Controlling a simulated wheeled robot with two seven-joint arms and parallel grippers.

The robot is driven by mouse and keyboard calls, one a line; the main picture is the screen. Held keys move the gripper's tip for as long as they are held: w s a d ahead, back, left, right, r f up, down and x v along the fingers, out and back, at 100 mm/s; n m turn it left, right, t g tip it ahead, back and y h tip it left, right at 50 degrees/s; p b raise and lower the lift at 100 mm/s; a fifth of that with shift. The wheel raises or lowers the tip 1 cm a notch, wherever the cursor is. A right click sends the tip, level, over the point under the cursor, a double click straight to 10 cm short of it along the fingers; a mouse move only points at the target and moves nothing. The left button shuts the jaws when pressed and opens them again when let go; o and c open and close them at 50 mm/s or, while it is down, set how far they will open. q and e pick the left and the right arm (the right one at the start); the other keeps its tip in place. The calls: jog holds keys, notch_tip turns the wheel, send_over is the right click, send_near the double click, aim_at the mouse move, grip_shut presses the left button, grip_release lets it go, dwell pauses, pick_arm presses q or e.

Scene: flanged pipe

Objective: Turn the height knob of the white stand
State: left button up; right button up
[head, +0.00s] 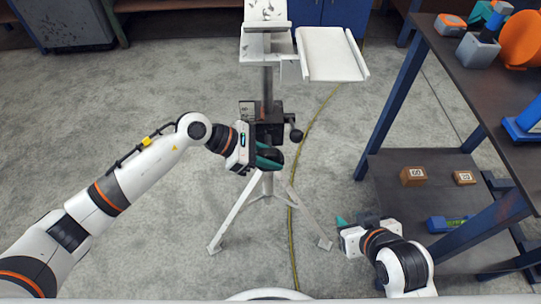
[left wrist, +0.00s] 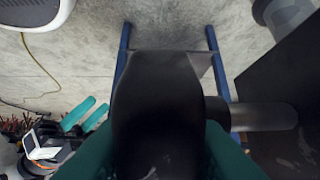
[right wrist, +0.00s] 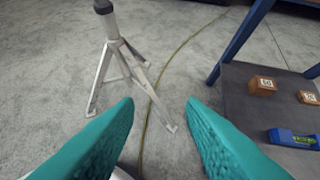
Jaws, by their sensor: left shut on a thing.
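The white stand (head: 251,212) stands on tripod legs in the middle of the head view, with a dark block (head: 262,112) on its column. The black height knob (left wrist: 155,110) fills the middle of the left wrist view, between teal fingers. My left gripper (head: 268,160) is at the stand's column, shut on the knob; its fingers and the knob partly hide each other in the head view. My right gripper (right wrist: 160,110) is open and empty, low at the right, apart from the stand. The stand's legs (right wrist: 118,70) show beyond its fingers.
A dark table (head: 455,75) with blue legs stands at the right, with several items on top. Its lower shelf (head: 400,200) holds small brown boxes (head: 413,176) and a blue level (head: 447,224). A yellow cable (head: 291,230) lies on the floor. Floor at the left is clear.

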pick_arm(q)
jog(key=shift+r, duration=0.1)
jog(key=o, duration=1)
jog(key=shift+a+r, duration=0.2)
jog(key=shift+a, duration=0.2)
jog(key=p+v, duration=0.1)
jog(key=v, duration=1)
jog(key=shift+p, duration=0.3)
pick_arm(e)
jog(key=s+d+f+g+h, duration=0.1)
jog(key=s+d+f+g, duration=0.1)
jog(key=s+g, duration=0.2)
jog(key=shift+s+f, duration=0.15)
jog(key=shift+s, duration=1.05)
jog(key=shift+o, duration=0.5)
